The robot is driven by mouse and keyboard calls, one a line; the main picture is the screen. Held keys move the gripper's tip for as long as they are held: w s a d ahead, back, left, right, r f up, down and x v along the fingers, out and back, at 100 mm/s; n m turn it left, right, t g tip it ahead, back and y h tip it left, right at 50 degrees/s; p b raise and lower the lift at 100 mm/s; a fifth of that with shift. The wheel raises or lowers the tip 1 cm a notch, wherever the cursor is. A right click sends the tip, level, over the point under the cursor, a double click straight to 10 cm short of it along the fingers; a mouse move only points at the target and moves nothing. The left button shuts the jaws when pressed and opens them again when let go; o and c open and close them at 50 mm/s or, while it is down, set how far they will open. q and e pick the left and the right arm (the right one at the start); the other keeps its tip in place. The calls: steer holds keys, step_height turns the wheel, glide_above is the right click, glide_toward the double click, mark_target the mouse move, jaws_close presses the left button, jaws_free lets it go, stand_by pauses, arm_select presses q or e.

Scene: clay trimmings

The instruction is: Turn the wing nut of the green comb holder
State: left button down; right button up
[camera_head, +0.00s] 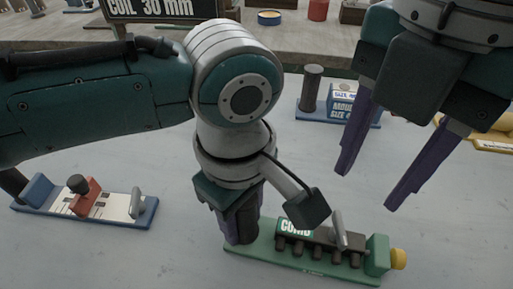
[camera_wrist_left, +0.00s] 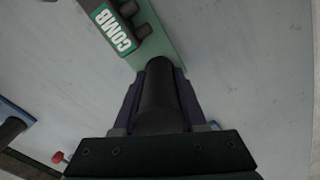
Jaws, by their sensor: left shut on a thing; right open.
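The green comb holder (camera_head: 300,264) lies on the pale table at lower middle, with a "COMB" label, a row of dark teeth and a yellow knob (camera_head: 398,259) at its right end. An upright grey metal tab (camera_head: 339,231), which looks like the wing nut, stands near its right end. My left gripper (camera_head: 240,236) is shut on the dark upright post at the holder's left end; the post (camera_wrist_left: 158,95) shows between the fingers in the left wrist view. My right gripper (camera_head: 367,190) is open and empty, above and to the right of the metal tab, apart from it.
A blue-based holder (camera_head: 75,217) with a red block lies at left. Another blue holder (camera_head: 347,110) with a dark post stands behind, and a yellow item (camera_head: 490,140) lies at right. A sign and containers stand at the back. The table in front of the left holder is clear.

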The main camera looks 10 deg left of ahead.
mark_target(342, 228)
stand_by(0.3)
steer(key=shift+c, duration=0.7)
step_height(342, 228, down, 10)
steer(key=m, duration=2.6)
steer(key=shift+s+r+m, duration=0.1)
steer(key=shift+r+m, duration=0.05)
steer(key=shift+m, duration=0.15)
steer(key=shift+c, duration=0.2)
jaws_close()
